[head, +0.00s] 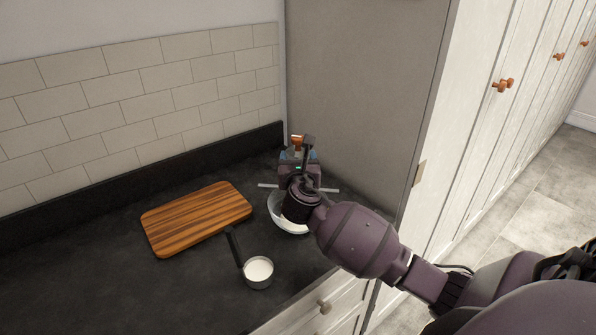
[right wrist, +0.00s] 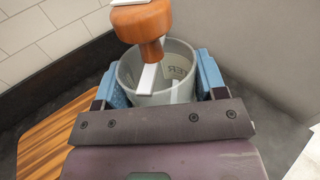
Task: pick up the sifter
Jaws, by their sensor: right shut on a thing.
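The sifter (right wrist: 182,78) is a grey open cylinder with lettering on its inner wall and a wooden knob (right wrist: 148,22) over its rim. In the head view the orange-brown knob (head: 297,141) shows above my right gripper (head: 299,160), which hides most of the sifter. My right gripper (right wrist: 162,85) is shut on the sifter, with a blue pad at each side of the cylinder. It is over or just behind a white bowl (head: 290,226); the height between them is unclear. My left gripper is not in view.
A striped wooden board (head: 197,218) lies on the dark counter (head: 75,285). A small cup of white contents (head: 258,271) with a dark handle stands near the front edge. A tall grey cabinet side (head: 365,90) rises close behind my right gripper. The counter's left is clear.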

